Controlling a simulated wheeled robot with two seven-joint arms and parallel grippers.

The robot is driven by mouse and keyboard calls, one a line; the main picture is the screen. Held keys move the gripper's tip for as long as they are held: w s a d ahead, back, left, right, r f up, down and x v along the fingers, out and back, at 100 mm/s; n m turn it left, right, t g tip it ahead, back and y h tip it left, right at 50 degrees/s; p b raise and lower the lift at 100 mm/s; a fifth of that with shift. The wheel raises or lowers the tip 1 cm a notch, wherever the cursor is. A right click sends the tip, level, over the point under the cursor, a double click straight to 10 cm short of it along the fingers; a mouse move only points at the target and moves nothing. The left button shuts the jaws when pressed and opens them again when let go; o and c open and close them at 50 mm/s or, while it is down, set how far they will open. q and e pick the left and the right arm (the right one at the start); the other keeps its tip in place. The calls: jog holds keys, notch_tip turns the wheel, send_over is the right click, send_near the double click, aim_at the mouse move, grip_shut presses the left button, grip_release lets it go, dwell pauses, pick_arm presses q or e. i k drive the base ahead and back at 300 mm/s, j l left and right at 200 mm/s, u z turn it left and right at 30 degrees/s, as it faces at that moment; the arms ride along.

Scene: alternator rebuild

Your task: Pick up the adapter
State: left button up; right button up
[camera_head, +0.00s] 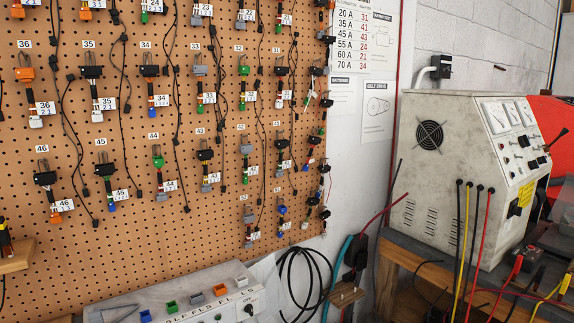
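Several numbered adapters hang on the brown pegboard (120,222) that fills the left and middle of the head view. Among them are the orange-topped adapter at 36 (25,75), the black-topped adapter at 35 (91,72), the green-topped adapter at 44 (158,161) and the black-topped adapter at 46 (45,178). Each has a short lead with a plug and a white number tag. Which adapter the task means cannot be told from this frame. Neither of my grippers is in view.
A grey test machine (433,175) with gauges stands on a bench at right, with black, yellow and red cables in front. A grey box with coloured sockets (180,300) is at bottom centre. A wall chart (363,40) hangs beside the pegboard. Loose black cable coils (283,268) hang below it.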

aim_at(246, 149)
jog(key=i+l+u, duration=0.15)
jog(key=i+l, duration=0.2)
jog(key=i+l+u, duration=0.15)
jog(key=i+l, duration=0.2)
jog(key=i+l+u, duration=0.15)
jog(key=i+l, duration=0.2)
jog(key=l, duration=0.15)
jog(key=i+l+u, duration=0.15)
jog(key=l, duration=0.35)
jog(key=i, duration=0.1)
